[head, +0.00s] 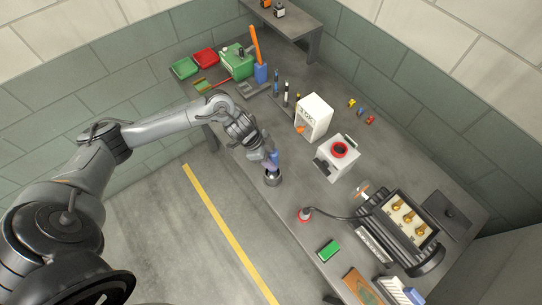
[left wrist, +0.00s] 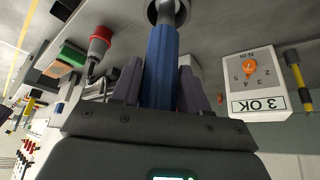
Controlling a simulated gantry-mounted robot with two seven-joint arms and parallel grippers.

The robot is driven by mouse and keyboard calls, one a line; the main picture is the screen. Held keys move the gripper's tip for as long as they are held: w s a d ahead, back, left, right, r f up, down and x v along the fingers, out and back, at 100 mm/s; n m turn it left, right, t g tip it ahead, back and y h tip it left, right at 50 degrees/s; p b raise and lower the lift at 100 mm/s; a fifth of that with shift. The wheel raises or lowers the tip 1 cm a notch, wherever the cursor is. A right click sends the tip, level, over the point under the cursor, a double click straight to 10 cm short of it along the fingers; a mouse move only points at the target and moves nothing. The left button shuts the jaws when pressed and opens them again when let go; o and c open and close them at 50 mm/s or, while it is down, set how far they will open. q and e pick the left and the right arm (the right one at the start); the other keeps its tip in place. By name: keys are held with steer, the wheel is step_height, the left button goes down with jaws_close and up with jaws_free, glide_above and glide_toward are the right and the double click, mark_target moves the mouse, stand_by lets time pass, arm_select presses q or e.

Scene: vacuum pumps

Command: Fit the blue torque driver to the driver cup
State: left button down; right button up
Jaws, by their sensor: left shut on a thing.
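My left gripper (head: 270,160) is shut on the blue torque driver (left wrist: 160,68), near the table's left edge. In the left wrist view the dark fingers (left wrist: 158,85) close on both sides of the blue handle. A grey shank leads from the handle to a round metal driver cup (left wrist: 154,13) at the top of the picture. In the head view the driver stands roughly upright over the grey cup (head: 272,180). I cannot tell how deep the tip sits in the cup. My right gripper is not in view.
A white dial box (head: 314,117) and a white box with a red ring (head: 338,157) stand right of the gripper. Trays and a green box (head: 237,62) are farther back.

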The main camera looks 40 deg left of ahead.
arm_select(q)
steer(key=shift+f, duration=0.75)
stand_by(0.7)
steer(key=c, duration=0.6)
jaws_free()
steer(key=shift+c, duration=0.2)
steer(key=shift+o, duration=0.8)
steer(key=b+v, duration=0.1)
steer(key=v, duration=0.9)
steer(key=shift+a+r, duration=0.15)
steer(key=shift+r, duration=0.2)
